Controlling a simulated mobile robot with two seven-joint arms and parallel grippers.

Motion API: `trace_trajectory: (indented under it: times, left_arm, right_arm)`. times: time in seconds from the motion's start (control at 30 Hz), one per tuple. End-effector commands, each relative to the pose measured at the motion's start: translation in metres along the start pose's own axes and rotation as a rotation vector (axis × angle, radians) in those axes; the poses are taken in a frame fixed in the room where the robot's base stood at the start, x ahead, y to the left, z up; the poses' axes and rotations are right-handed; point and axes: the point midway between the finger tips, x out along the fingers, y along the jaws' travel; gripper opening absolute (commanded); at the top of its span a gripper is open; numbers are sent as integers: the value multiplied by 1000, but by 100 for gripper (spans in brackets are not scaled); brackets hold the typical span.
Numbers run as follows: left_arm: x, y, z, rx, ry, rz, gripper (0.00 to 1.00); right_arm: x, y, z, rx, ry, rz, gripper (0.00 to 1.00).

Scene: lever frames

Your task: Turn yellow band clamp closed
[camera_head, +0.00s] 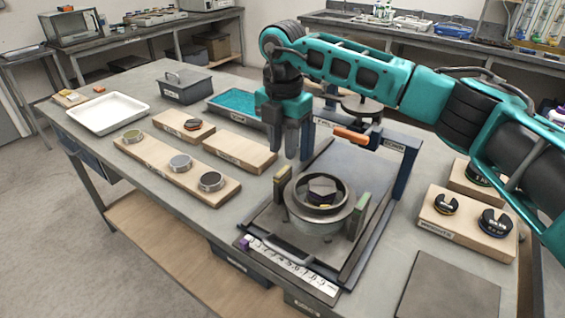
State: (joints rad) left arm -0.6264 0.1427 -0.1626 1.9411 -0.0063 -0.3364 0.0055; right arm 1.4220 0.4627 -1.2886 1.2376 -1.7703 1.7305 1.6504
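A round grey metal vessel with a raised ring (318,222) stands on the dark plate of the lever frame. A dark hexagonal block (321,188) sits inside the ring, with a small yellow piece (323,206) below it. I cannot tell whether this yellow piece is the band clamp. My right gripper (291,154) points down behind and left of the vessel, above the plate. Its fingers look parted and empty, apart from the vessel. My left gripper is not in view.
An orange-handled lever (350,135) lies at the back of the frame. A numbered scale (290,270) runs along its front. Wooden boards with round pieces (158,158) lie left; a weights board (460,238) lies right. A white tray (108,113) is far left.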

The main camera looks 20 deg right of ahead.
Motion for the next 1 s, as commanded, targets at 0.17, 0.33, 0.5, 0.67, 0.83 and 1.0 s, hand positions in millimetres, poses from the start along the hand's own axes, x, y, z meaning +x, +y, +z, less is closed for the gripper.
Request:
trace_trajectory:
  times: [0.17,0.33,0.5,0.67,0.83,1.0]
  left_arm:
    - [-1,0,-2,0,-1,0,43]
    - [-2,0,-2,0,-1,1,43]
    - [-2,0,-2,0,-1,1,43]
    - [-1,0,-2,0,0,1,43]
    - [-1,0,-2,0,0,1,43]
    - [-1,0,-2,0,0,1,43]
  right_arm:
    - [33,-1,0,-1,2,-2,28]
    - [51,0,0,-1,1,1,28]
    - [56,1,0,-2,0,2,28]
    - [57,1,0,-2,1,2,28]
    - [56,0,-1,-2,1,2,16]
    - [56,0,-1,-2,1,2,0]
